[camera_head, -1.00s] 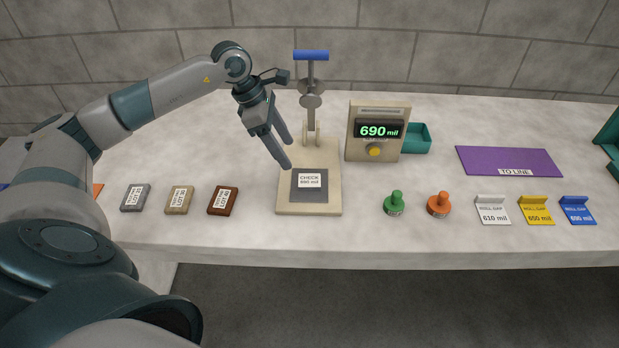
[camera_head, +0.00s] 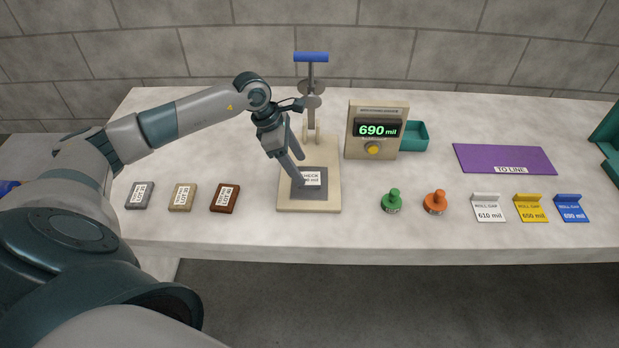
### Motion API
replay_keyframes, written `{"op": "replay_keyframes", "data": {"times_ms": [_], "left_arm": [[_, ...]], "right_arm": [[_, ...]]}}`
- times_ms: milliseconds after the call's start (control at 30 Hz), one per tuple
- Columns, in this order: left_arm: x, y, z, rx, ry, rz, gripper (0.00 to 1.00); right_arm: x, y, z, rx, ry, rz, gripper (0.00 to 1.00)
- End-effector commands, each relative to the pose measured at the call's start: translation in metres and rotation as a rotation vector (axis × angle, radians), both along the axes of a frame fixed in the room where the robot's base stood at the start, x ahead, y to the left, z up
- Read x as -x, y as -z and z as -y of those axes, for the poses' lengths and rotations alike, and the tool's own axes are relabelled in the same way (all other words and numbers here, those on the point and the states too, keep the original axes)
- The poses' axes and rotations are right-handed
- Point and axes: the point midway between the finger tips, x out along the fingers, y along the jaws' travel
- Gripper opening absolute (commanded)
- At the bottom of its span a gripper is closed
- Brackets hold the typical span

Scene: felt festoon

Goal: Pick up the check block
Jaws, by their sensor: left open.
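The check block (camera_head: 315,190) is a dark grey square with a white label reading CHECK, lying on the beige base of the press stand (camera_head: 327,207). My left gripper (camera_head: 300,172) is open, pointing down at the block's left side. Its fingers cover part of the label. I cannot tell whether the fingertips touch the block. My right gripper is not in view.
A gauge (camera_head: 376,143) reading 690 mil stands behind right, beside a teal tray (camera_head: 414,136). Felt samples (camera_head: 182,197) lie left. Green (camera_head: 391,201) and orange (camera_head: 436,202) stamps, roll gap tags (camera_head: 531,208) and a purple mat (camera_head: 503,158) lie right.

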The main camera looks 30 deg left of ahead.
Motion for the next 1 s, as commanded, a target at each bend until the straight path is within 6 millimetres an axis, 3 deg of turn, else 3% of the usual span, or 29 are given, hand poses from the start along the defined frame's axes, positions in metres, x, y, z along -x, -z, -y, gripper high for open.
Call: {"op": "replay_keyframes", "data": {"times_ms": [167, 400, 867, 900, 1000], "left_arm": [[-0.005, 0.011, 0.013, 0.002, 0.002, -0.003, 0.61], [-0.010, 0.033, 0.019, 0.001, -0.001, -0.001, 0.61], [-0.011, 0.035, 0.019, 0.000, 0.000, 0.000, 0.61], [-0.011, 0.035, 0.019, 0.000, 0.000, 0.000, 0.59], [-0.011, 0.035, 0.019, 0.000, 0.000, 0.000, 0.35]], "right_arm": [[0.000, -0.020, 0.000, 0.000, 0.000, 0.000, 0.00], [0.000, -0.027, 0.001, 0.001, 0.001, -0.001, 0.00], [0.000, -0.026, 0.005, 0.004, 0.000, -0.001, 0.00], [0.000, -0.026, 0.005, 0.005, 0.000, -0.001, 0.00], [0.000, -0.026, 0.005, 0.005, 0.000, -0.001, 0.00]]}}
